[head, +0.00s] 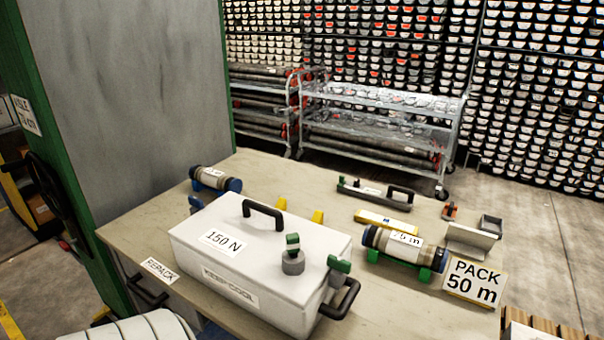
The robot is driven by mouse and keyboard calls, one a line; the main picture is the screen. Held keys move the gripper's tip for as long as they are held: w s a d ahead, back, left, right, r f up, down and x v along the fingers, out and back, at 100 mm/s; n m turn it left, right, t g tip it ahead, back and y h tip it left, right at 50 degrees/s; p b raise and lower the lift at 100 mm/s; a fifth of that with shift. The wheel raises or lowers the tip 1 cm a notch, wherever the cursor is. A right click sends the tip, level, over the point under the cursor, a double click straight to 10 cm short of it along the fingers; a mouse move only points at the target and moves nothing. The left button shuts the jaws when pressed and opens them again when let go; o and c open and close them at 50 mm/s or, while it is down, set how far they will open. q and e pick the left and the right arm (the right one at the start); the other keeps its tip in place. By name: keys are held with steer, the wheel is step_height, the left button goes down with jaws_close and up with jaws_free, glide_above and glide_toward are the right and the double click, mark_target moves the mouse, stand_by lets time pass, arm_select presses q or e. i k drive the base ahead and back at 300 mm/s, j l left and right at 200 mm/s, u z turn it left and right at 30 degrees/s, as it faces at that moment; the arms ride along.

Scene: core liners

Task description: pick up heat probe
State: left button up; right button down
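No thing in view is plainly marked as the heat probe. A long dark tool (375,192) with a black handle, a pale label and a greenish left end lies at the back right of the table. A yellow bar (386,223) with a pale top lies in front of it. A small orange and black item (450,211) is to their right. I cannot tell which of these is the probe. Neither of my grippers is in view.
A white lidded box (268,262) marked "150 N" fills the table's (140,222) front middle. A labelled core cylinder (402,243) rests on green supports, right, near a "PACK 50 m" sign (474,281). Another cylinder (214,180) is at the back left. A grey cabinet (130,90) stands left.

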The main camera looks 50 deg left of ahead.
mark_target(293, 243)
steer(key=u, duration=1.6)
steer(key=z, duration=2.6)
steer(key=u, duration=2.6)
steer(key=j+z, duration=0.25)
steer(key=j, duration=0.6)
steer(key=i, duration=0.05)
